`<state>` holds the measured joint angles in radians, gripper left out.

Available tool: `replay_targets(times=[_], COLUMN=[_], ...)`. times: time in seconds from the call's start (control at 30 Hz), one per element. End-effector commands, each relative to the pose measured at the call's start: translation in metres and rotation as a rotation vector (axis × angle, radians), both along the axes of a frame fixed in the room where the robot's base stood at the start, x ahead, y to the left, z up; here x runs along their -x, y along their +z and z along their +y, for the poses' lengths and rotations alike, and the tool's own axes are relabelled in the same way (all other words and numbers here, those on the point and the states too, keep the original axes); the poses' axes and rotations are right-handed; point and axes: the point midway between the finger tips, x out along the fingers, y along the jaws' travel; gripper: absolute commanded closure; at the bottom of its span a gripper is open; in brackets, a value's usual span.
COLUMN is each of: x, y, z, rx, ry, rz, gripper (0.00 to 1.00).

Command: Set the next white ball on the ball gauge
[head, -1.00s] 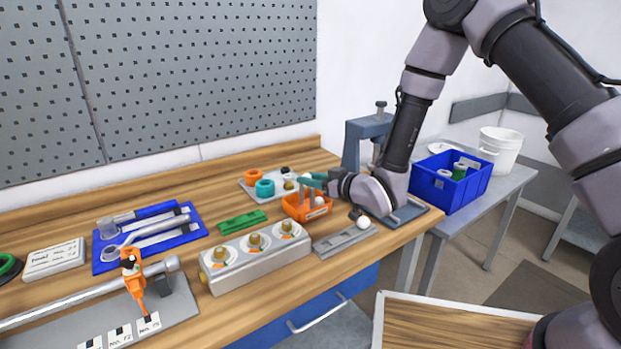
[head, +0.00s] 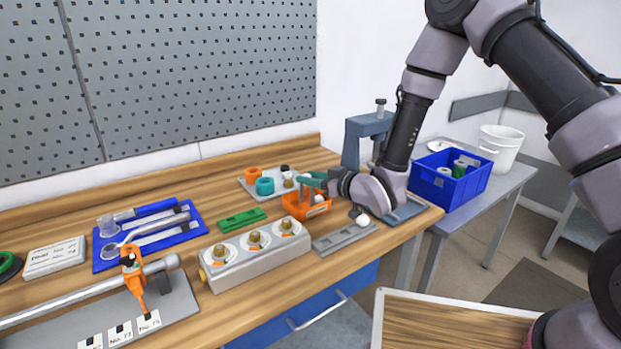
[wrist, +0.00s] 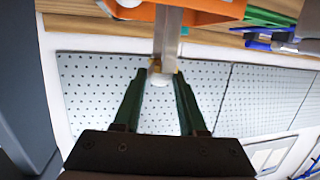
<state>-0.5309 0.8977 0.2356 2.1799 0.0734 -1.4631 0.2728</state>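The orange bin (head: 296,211) stands mid-bench, with a grey upright post (head: 306,194) and a white ball (head: 319,199) at it. My gripper (head: 307,177) has its green fingers level over the post's top.
A grey block with three round dials (head: 255,258) stands in front of the bin. A green piece (head: 242,219) lies to its left. A grey tray (head: 250,188) with rings is behind. A grey press-like stand (head: 352,140) rises behind my arm. A blue crate (head: 432,183) is at right.

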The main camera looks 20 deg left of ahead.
Motion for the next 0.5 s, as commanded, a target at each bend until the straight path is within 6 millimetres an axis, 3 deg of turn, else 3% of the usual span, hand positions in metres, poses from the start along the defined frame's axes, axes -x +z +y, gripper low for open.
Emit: replay_targets(times=[0.03,0.07,0.37,0.5], x=[0.0001,0.0001,0.0004,0.0049], y=[0.0001,0.0000,0.0000,0.0020], z=[0.0001,0.0000,-0.0005,-0.0094], rx=[0.000,0.000,0.001,0.000], ry=[0.000,0.000,0.000,0.000], rz=[0.000,0.000,0.000,0.001], gripper=[0.36,0.28,0.28,0.28])
